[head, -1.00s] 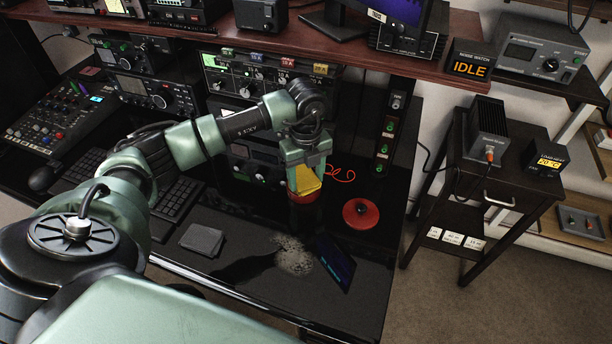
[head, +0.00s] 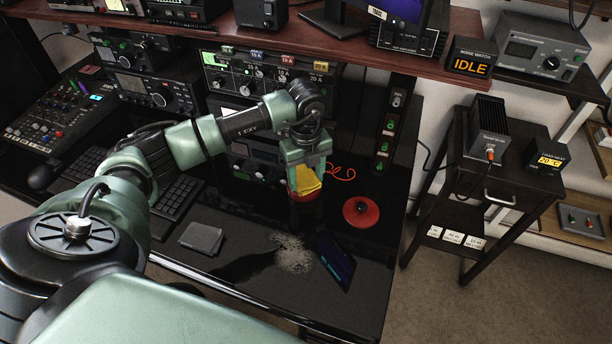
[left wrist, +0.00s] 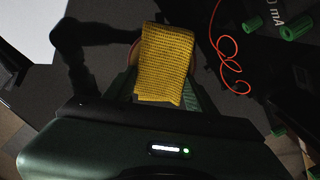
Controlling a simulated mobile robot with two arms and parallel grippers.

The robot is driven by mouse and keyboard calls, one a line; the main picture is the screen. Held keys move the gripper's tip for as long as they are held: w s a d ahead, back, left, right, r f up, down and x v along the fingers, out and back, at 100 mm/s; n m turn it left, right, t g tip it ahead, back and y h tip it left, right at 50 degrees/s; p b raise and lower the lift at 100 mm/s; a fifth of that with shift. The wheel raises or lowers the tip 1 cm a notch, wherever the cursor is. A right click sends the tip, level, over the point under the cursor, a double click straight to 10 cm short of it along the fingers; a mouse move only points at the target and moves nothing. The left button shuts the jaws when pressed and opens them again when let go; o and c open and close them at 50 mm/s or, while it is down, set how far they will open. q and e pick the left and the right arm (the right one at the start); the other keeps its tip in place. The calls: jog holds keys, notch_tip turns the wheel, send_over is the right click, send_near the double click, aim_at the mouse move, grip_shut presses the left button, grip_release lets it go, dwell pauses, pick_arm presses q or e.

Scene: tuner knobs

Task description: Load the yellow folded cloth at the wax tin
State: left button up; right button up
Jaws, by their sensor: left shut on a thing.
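My left gripper (head: 306,162) points down over the desk and is shut on the yellow folded cloth (head: 308,181). In the left wrist view the cloth (left wrist: 165,62) is a woven yellow pad that sticks out from between the fingers. A red round thing (head: 304,198), likely the wax tin, shows just below the cloth. The cloth hides most of it, and I cannot tell whether they touch. A flat red disc with a dark centre (head: 361,212), perhaps its lid, lies on the desk to the right. My right gripper is not in view.
A thin red wire (head: 342,174) curls behind the cloth. A pale dusty patch (head: 292,254), a dark tablet-like slab (head: 334,262) and a grey pad (head: 202,238) lie on the front of the desk. Radio panels (head: 262,80) stand behind the arm.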

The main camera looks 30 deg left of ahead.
aim_at(306, 178)
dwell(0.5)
pick_arm(q)
jog(key=shift+r+p, duration=2.6)
jog(key=shift+r, duration=0.85)
jog(key=shift+w+a, duration=0.1)
